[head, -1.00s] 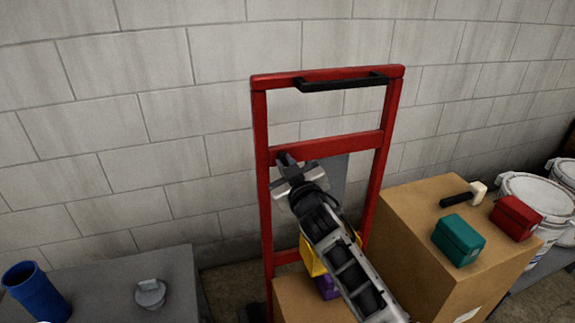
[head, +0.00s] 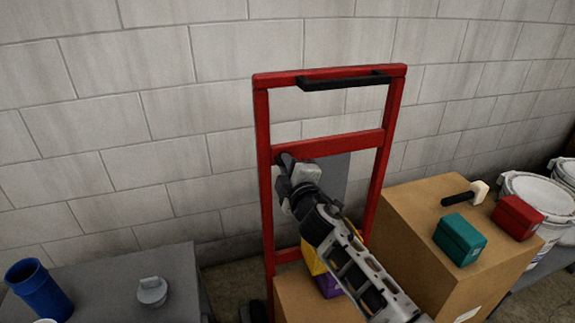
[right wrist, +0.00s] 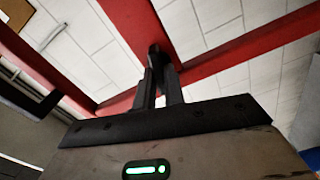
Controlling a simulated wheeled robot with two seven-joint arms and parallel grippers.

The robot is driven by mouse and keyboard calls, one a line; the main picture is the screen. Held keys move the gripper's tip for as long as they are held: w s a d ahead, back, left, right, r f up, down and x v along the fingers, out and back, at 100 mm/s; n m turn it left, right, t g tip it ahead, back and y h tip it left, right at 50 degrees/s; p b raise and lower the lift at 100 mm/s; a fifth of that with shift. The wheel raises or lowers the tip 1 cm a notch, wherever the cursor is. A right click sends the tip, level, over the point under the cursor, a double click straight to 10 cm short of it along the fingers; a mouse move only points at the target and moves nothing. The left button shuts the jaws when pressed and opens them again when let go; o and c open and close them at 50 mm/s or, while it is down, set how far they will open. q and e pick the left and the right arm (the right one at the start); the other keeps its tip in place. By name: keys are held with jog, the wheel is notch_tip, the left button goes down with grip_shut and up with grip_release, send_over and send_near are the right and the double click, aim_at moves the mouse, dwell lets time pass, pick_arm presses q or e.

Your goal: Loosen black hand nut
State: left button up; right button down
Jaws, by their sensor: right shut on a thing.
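The black hand nut (head: 284,157) sits on the left upright of the red frame (head: 330,146), where the middle crossbar meets it. My right gripper (head: 288,169) reaches up to it from the lower right and is shut on it. In the right wrist view the nut (right wrist: 155,50) shows as a dark piece between the tips of the two black fingers (right wrist: 161,78), against the red bars. Most of the nut is hidden by the fingers. My left gripper is not in view.
A black handle (head: 343,82) crosses the frame's top. Cardboard boxes (head: 410,220) stand below and right, bearing a teal box (head: 460,239), a red box (head: 517,217) and a mallet (head: 466,194). A grey table (head: 110,285) at left holds a blue cup (head: 40,289).

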jog(key=shift+f+n, duration=0.1)
jog(key=shift+n, duration=1.4)
jog(key=c, duration=1.5)
grip_release()
jog(key=shift+s, duration=0.15)
jog(key=p+v, duration=0.1)
jog(key=v, duration=1.4)
jog(key=shift+s+d, duration=0.2)
jog(key=shift+s, duration=0.1)
jog(key=s+d+f+m+g+h, duration=0.1)
jog(key=s+d+f+m+g, duration=0.1)
jog(key=s+f+m, duration=0.4)
jog(key=s+d+f+m+g, duration=0.2)
jog(key=s+d+f+m, duration=0.2)
jog(key=s+f+m, duration=0.2)
jog(key=s+d+f+m+g+h, duration=0.1)
jog(key=s+d+f+m+g, duration=0.2)
jog(key=s+f+m, duration=0.3)
jog(key=shift+s+d+f+m+h, duration=0.15)
jog(key=shift+s+d+f+m, duration=0.1)
jog(key=shift+s+f, duration=0.3)
jog(key=shift+s+d+f+m+h, duration=0.15)
jog(key=shift+s+d+f, duration=0.25)
jog(key=shift+f, duration=0.3)
